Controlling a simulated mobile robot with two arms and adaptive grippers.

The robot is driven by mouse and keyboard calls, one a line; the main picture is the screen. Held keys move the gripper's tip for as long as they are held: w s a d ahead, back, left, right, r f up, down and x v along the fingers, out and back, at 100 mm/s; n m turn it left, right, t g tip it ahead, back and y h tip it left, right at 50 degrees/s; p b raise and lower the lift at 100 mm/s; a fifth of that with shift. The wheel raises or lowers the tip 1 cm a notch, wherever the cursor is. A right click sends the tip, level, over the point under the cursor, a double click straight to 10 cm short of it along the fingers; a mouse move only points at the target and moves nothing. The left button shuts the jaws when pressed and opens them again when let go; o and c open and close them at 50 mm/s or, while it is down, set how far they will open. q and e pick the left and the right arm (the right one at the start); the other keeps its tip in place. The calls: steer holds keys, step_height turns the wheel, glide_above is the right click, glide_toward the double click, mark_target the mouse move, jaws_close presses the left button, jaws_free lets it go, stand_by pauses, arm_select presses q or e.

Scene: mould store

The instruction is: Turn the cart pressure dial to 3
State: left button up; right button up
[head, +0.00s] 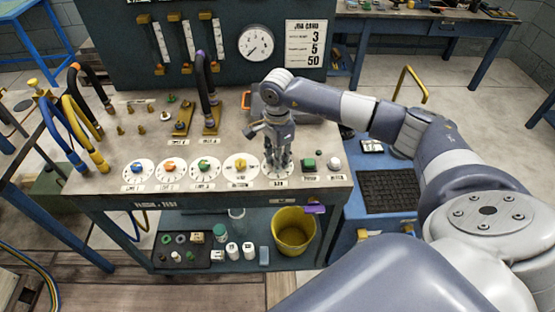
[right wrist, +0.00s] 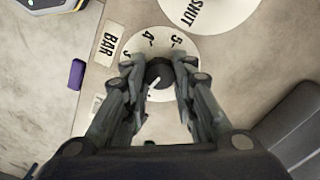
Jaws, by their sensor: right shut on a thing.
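The pressure dial is a round white scale (head: 279,174) at the right end of a row of dials on the cart's top. Its label reads BAR in the right wrist view (right wrist: 108,43). There the scale (right wrist: 160,40) shows a 4 and a 5, and other figures are covered by my fingers. Its black knob (right wrist: 159,72) has a white mark pointing down and slightly left. My right gripper (head: 278,164) reaches down from above, shut on the knob, with one finger on each side (right wrist: 160,76). My left gripper is not in view.
Dials with blue, orange, green and yellow (head: 240,164) knobs stand left of it. A green button (head: 308,164) and a white one (head: 333,163) sit to its right. A job card (head: 306,44) reading 3, 5, 50 and a gauge (head: 256,43) are on the back panel.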

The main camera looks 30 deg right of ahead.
steer(key=m+b, duration=0.1)
steer(key=m, duration=0.2)
steer(key=shift+m+b, duration=0.3)
steer(key=m+b, duration=0.1)
steer(key=m, duration=0.2)
steer(key=shift+m, duration=0.3)
steer(key=m+b, duration=0.1)
steer(key=m, duration=0.2)
steer(key=shift+m, duration=0.4)
steer(key=shift+m+b, duration=0.3)
steer(key=shift+m, duration=1.6)
steer(key=shift+r, duration=0.1)
steer(key=o, duration=1.1)
